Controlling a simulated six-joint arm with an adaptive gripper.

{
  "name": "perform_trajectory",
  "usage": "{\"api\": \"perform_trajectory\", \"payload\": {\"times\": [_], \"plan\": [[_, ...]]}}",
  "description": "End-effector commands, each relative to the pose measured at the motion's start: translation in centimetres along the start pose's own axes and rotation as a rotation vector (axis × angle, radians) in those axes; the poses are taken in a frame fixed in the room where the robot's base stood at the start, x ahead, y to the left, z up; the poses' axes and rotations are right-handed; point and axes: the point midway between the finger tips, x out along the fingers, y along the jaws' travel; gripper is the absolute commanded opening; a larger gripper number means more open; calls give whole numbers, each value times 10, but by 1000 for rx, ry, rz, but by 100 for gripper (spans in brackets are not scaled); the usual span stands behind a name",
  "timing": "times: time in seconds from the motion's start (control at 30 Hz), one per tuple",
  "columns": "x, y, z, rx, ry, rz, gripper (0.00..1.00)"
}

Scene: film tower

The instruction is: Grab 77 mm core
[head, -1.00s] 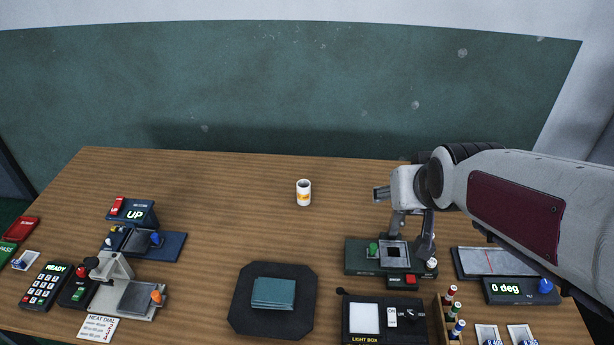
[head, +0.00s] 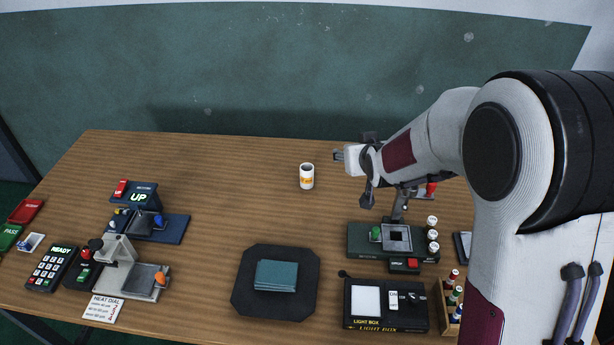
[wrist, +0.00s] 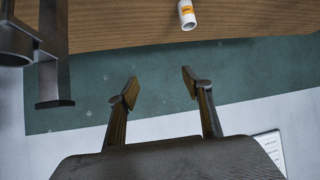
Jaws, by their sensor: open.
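A white hollow cylinder with an orange label (head: 307,177), likely the core, stands upright on the table behind its middle. Its label is too small to read a size. It also shows at the top edge of the wrist view (wrist: 187,14). My gripper (head: 338,155) is to the right of the cylinder and raised, apart from it. In the wrist view my gripper's two fingers (wrist: 160,82) are spread with nothing between them.
A green-based device (head: 360,240) with several white-topped cylinders (head: 432,234) stands below my arm. A light box (head: 415,322) and a vial rack (head: 446,318) are in front. A dark mat (head: 250,300) holds teal sheets. The table around the white cylinder is clear.

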Motion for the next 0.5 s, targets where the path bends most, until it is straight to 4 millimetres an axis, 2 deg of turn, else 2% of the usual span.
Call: {"api": "perform_trajectory", "payload": {"times": [0.1, 0.5], "plan": [[26, -9, 6, -9, 21, -14, 50], [98, -40, 29, -29, 110, -59, 50]]}}
